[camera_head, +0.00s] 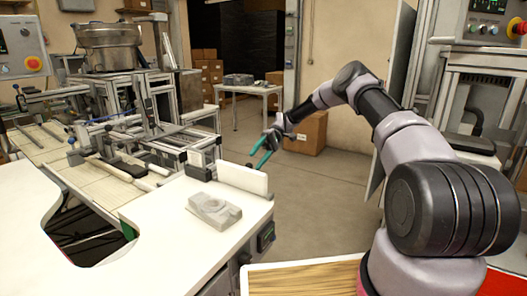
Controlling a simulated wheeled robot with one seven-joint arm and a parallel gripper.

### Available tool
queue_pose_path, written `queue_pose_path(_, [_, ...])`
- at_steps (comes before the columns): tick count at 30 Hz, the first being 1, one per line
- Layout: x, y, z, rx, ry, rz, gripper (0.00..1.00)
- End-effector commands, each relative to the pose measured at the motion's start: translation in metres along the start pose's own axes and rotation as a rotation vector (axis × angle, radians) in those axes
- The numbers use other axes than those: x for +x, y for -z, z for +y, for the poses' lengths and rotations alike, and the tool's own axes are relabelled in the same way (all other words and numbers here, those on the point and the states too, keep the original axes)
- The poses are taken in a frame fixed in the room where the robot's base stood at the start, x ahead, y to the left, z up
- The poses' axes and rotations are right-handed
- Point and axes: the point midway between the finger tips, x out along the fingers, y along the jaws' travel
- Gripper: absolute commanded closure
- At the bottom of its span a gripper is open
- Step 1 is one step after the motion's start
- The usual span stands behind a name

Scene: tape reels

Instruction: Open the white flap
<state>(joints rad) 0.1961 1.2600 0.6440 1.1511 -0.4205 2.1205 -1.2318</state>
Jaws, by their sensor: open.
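The white flap (241,178) is a flat panel standing upright along the far right end of the white worktop. My gripper (256,160) has teal fingers and is open and empty. In the picture its fingertips are just above the flap's top right edge. I cannot tell from this one view whether they touch it or how far behind it they are.
A grey moulded part (214,209) lies on the white worktop (165,200) in front of the flap. Metal machinery (135,110) stands at the left. A cardboard box (306,132) sits on the floor behind my gripper. Open floor (315,190) lies right of the worktop.

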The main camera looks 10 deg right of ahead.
Motion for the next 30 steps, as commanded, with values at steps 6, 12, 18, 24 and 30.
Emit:
queue_pose_path(6, [-0.044,0.001,0.001,0.001,-0.001,0.003,0.36])
queue_pose_path(12, [-0.065,0.001,0.001,-0.001,-0.002,0.0,0.36])
queue_pose_path(18, [-0.071,0.0,0.001,0.001,-0.001,0.0,0.36])
queue_pose_path(24, [-0.071,0.0,0.001,0.001,-0.001,0.0,0.36])
queue_pose_path(30, [-0.072,-0.005,-0.021,0.013,-0.069,-0.01,0.36])
